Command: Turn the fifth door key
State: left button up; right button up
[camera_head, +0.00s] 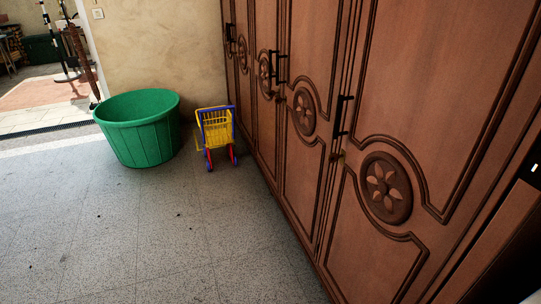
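A tall brown wooden cabinet runs along the right side, its carved doors in a row away from me. The nearest door (450,90) is large in view, with a black bar handle (343,116) and a small knob-like piece, perhaps a key (337,155), just below it. Farther doors (308,70) carry black handles too (281,68). A small piece, perhaps another key (278,97), shows near that handle. I cannot tell which door is the fifth. All doors look shut. Neither of my grippers is in view.
A green tub (140,128) and a small yellow, blue and red toy cart (216,132) stand on the grey tiled floor (150,225) by the far wall. An opening at the upper left leads to another area.

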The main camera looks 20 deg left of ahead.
aim_at(334, 157)
jog(key=u, duration=0.1)
jog(key=z, duration=0.6)
jog(key=i+j+z, duration=0.2)
jog(key=j+z, duration=0.15)
jog(key=i+j+z, duration=0.1)
jog(key=j+z, duration=0.25)
jog(key=j, duration=0.2)
jog(key=j+z, duration=0.35)
jog(key=j, duration=0.15)
jog(key=i+j, duration=0.05)
